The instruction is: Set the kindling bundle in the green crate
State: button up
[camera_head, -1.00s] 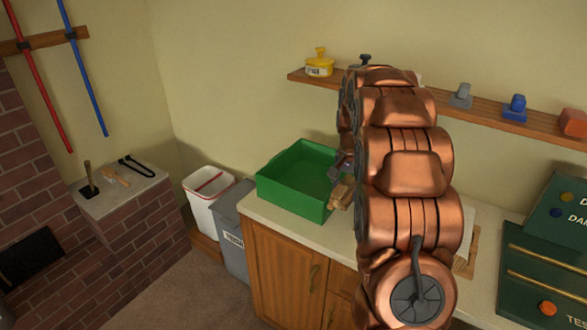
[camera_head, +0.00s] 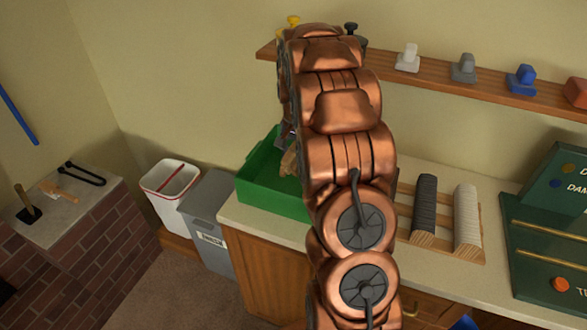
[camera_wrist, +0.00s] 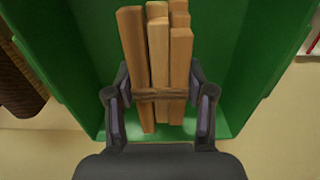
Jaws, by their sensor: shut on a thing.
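The kindling bundle (camera_wrist: 159,60) is several light wooden sticks tied with a dark band. My gripper (camera_wrist: 160,100) is shut on it, with one finger on each side near the band in the wrist view. The green crate (camera_wrist: 225,60) lies behind and around the bundle in that view. In the head view the green crate (camera_head: 262,190) stands on the counter, and the bundle (camera_head: 289,162) shows partly at the crate, left of my arm. My arm hides the crate's right part. I cannot tell whether the bundle touches the crate floor.
A white bin (camera_head: 168,190) and a grey bin (camera_head: 212,225) stand left of the counter (camera_head: 270,225). A wall shelf (camera_head: 440,80) with small items runs above. A wooden rack (camera_head: 465,250) with brush-like blocks and a dark green panel (camera_head: 545,240) stand to the right.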

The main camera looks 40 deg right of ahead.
jog(key=shift+f+p, duration=1)
jog(key=shift+f, duration=2.2)
jog(key=shift+f, duration=0.15)
jog(key=o, duration=1.3)
